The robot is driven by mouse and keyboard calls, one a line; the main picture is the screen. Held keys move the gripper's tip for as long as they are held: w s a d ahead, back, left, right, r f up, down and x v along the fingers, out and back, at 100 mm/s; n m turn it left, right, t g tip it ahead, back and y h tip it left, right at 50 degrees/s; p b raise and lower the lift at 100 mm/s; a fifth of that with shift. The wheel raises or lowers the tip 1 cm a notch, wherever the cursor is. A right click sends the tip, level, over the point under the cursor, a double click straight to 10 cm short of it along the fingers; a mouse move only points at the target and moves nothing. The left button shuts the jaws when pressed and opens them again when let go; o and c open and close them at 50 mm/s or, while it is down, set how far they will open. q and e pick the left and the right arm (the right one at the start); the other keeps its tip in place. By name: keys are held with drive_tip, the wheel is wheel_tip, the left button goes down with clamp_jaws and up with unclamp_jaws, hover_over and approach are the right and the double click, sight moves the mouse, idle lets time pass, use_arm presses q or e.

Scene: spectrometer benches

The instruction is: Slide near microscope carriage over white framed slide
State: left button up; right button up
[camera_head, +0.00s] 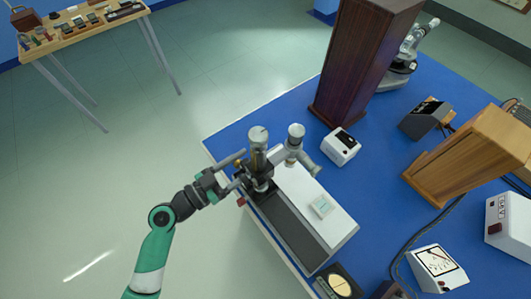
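The near microscope carriage (260,165), with an upright grey metal tube, sits at the far end of a dark rail (290,232) on the blue bench. The white framed slide (322,206) lies on the white plate beside the rail, toward its near end. The carriage is apart from the slide. My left gripper (236,181) is at the carriage's left side, touching or very close to it. Its fingertips are small and partly hidden against the carriage, so I cannot tell whether they are closed on it. My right gripper is not in view.
A second microscope tube (295,140) stands beside the carriage. A white box (341,147), a tall dark wooden cabinet (362,62) and a lighter wooden box (472,153) stand behind. A round-dial instrument (341,286) sits near the rail's near end. A meter (438,268) is at lower right.

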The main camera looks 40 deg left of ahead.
use_arm(q)
drive_tip(key=shift+w+d, duration=0.1)
drive_tip(key=shift+w, duration=0.45)
drive_tip(key=shift+s, duration=0.2)
drive_tip(key=shift+c, duration=0.6)
clamp_jaws()
